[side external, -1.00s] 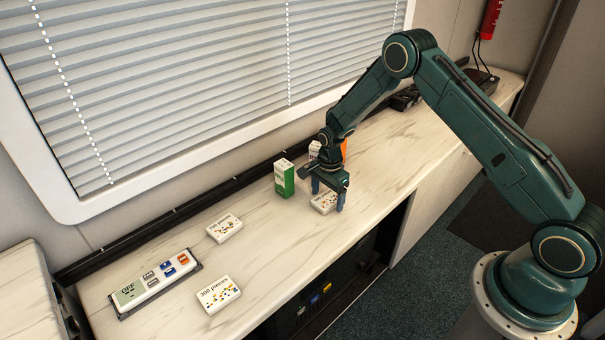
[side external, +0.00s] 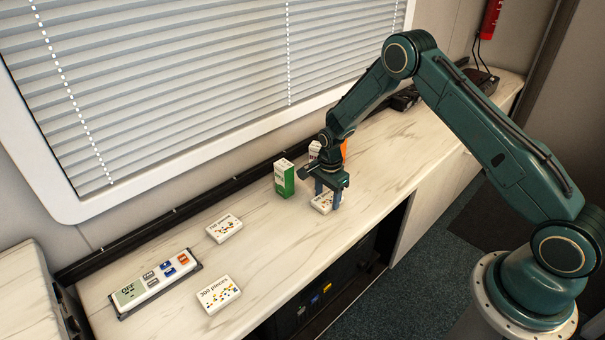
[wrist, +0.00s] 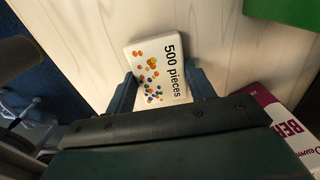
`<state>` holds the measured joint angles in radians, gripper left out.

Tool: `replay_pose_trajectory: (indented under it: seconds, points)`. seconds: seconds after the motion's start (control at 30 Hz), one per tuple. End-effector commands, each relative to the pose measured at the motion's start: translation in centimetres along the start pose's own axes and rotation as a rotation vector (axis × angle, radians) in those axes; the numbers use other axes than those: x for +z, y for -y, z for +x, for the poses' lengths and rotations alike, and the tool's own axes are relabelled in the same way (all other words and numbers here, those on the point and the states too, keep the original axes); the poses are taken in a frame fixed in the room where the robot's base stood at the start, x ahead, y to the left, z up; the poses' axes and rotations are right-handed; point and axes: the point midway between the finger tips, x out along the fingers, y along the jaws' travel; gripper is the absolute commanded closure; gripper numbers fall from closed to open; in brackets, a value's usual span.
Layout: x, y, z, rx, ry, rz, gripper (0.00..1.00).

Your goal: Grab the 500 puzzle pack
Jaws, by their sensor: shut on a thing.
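The 500 pieces puzzle pack (wrist: 158,66) is a small white box with coloured dots, lying flat label-up. It also shows in the side external view (side external: 321,203), partly hidden by the fingers. My gripper (side external: 328,199) points down over it and is shut on it, one finger on each side. In the wrist view my gripper (wrist: 163,92) has its fingers against the left and right sides of the pack. The pack appears to be on or very close to the counter.
On the marble-look counter (side external: 265,262) lie a 750-piece pack (side external: 224,228) and a 300-piece pack (side external: 218,295). A green-and-white carton (side external: 284,179) stands beside my gripper. A "BER" box (wrist: 275,122) is also close. A button panel (side external: 153,284) lies left.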

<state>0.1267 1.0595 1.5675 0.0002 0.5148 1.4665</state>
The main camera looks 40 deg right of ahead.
Motion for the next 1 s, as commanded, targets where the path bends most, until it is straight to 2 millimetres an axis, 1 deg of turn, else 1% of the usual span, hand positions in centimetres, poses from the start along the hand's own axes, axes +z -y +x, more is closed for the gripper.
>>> replay_pose_trajectory:
  seconds: [0.27,0.47,0.67,1.0]
  points:
    - [0.0,0.1,-0.7,-0.002,0.000,0.000,0.69]
    - [0.0,0.1,-2.6,-0.002,0.000,0.000,0.69]
    - [0.0,0.1,-6.0,-0.005,0.000,0.000,0.69]
    - [0.0,0.1,-13.5,-0.005,0.000,0.000,0.69]
